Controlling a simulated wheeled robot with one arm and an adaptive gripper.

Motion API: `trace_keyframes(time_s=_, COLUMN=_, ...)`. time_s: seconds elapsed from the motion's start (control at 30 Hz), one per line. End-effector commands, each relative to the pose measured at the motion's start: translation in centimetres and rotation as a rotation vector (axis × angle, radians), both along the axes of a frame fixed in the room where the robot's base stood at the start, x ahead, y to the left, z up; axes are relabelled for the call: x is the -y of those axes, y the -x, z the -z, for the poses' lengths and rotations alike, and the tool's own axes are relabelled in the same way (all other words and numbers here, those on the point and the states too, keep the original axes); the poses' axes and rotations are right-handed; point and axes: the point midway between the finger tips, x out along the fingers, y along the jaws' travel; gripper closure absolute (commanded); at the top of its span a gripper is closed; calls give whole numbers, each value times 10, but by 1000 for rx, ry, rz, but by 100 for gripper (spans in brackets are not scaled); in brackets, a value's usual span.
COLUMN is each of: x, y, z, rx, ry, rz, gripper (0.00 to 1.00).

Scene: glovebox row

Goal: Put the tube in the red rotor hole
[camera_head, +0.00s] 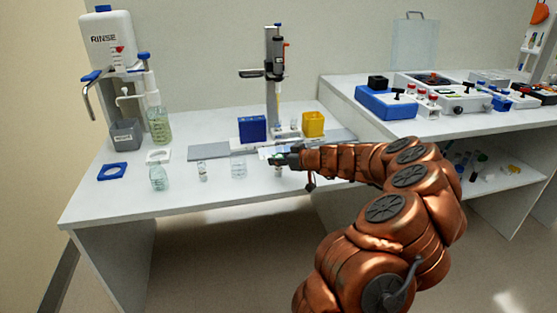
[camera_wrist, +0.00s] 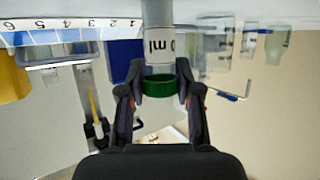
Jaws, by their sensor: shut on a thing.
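My gripper (camera_head: 275,160) is over the front middle of the left bench, its fingers also showing in the wrist view (camera_wrist: 160,95). The fingers press on both sides near the green band (camera_wrist: 162,88). In the head view the tube is mostly hidden and too small to make out. On the right bench a white device with a dark round top (camera_head: 431,78) may be the rotor; no red hole can be made out.
Clear vessels (camera_head: 238,167) stand along the left bench's front edge. A stand (camera_head: 273,75), a blue box (camera_head: 252,129) and a yellow box (camera_head: 313,124) stand behind my gripper. A blue block (camera_head: 386,103) and red-capped vials (camera_head: 421,96) are on the right bench.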

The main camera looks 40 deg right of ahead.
Motion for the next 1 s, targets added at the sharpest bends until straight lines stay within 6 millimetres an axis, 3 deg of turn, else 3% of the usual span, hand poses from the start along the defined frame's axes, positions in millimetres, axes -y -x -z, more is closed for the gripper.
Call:
trace_keyframes(time_s=0.1, x=0, y=0, z=3, rx=0, ry=0, rz=0, gripper=94)
trace_keyframes(time_s=0.13, x=0, y=0, z=3, rx=0, ry=-1, rz=0, gripper=66)
trace_keyframes(time_s=0.37, x=0, y=0, z=2, rx=0, ry=0, rz=0, gripper=42)
trace_keyframes(time_s=0.8, x=0, y=0, z=-3, rx=0, ry=0, rz=0, gripper=42)
trace_keyframes(time_s=1.0, x=6, y=24, z=-11, rx=2, ry=0, rz=4, gripper=42)
